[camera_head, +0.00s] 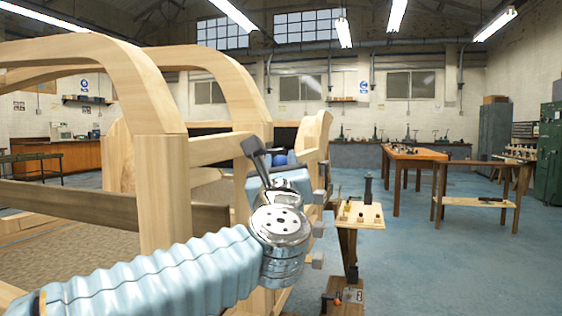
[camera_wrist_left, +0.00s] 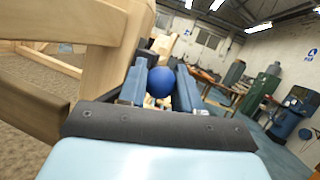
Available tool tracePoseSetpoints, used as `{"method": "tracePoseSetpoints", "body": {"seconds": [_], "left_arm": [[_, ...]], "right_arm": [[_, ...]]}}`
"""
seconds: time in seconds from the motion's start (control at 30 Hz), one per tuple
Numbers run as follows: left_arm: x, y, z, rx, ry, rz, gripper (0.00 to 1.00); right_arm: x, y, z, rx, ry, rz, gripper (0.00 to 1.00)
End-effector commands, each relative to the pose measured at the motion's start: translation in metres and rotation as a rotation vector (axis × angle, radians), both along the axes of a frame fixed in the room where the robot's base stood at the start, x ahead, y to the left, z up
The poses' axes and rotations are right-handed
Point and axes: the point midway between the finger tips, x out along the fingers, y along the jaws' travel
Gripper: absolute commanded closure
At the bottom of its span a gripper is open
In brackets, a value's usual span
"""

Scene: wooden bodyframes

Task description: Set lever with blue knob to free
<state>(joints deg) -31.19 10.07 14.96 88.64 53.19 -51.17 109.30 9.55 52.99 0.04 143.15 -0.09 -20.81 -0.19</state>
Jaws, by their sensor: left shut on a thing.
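The blue knob (camera_head: 279,160) shows small in the head view, just past my left gripper and beside the wooden frame post. In the left wrist view the round blue knob (camera_wrist_left: 160,83) sits between the two blue-grey fingers of my left gripper (camera_wrist_left: 159,84). The gripper is shut on it. In the head view my left arm reaches in from the lower left, and the gripper (camera_head: 281,163) is partly hidden by its own wrist. The lever's shaft and any position marks are hidden. My right gripper is in neither view.
The wooden bodyframe (camera_head: 162,190) fills the left, with a post and rails close to my left arm. A small stand (camera_head: 360,214) with pegs is just right of the gripper. A wooden workbench (camera_head: 414,154) stands farther back. The blue floor at right is open.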

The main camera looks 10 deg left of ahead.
Motion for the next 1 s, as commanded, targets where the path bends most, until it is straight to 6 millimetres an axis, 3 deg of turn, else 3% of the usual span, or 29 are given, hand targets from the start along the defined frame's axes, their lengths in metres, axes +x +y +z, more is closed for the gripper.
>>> {"method": "tracePoseSetpoints", "body": {"seconds": [0.43, 0.6, 1.0], "left_arm": [[0.005, -0.001, 0.032, 0.057, 0.297, -0.001, 1.0], [0.008, -0.002, 0.034, 0.077, 0.408, -0.002, 1.0], [0.013, -0.003, 0.041, 0.108, 0.552, -0.001, 1.0]], "right_arm": [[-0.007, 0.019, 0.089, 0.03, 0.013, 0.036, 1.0], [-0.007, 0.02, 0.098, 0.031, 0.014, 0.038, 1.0], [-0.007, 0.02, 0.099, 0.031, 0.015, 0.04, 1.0]]}}
